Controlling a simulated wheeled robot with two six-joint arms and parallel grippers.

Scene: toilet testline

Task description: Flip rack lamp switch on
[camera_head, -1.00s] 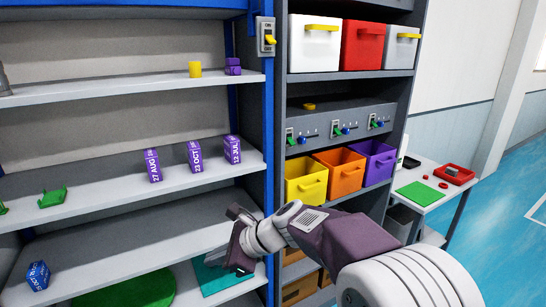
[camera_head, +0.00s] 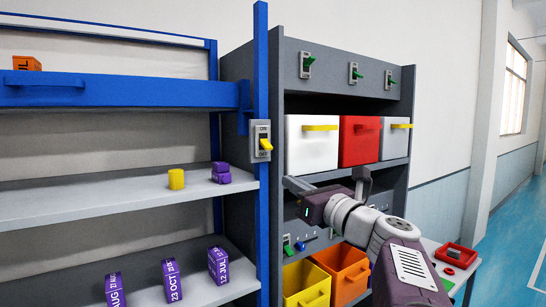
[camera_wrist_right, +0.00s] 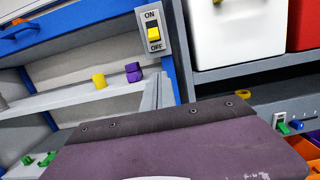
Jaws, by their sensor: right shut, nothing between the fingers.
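The rack lamp switch (camera_head: 261,141) is a grey plate marked ON at the top and OFF at the bottom, mounted on the rack's blue post. Its yellow lever (camera_head: 266,144) tilts down toward OFF. The switch also shows in the right wrist view (camera_wrist_right: 152,31), above the fingertips. My right gripper (camera_head: 290,183) is shut and empty, below and a little right of the switch, apart from it. Its narrow grey fingers (camera_wrist_right: 156,93) point up toward the switch in the wrist view. My left gripper is in neither view.
The blue post (camera_head: 262,60) stands beside a grey cabinet with white (camera_head: 310,150), red and grey bins. Green-levered switches (camera_head: 354,73) line its top. The space before the switch looks clear.

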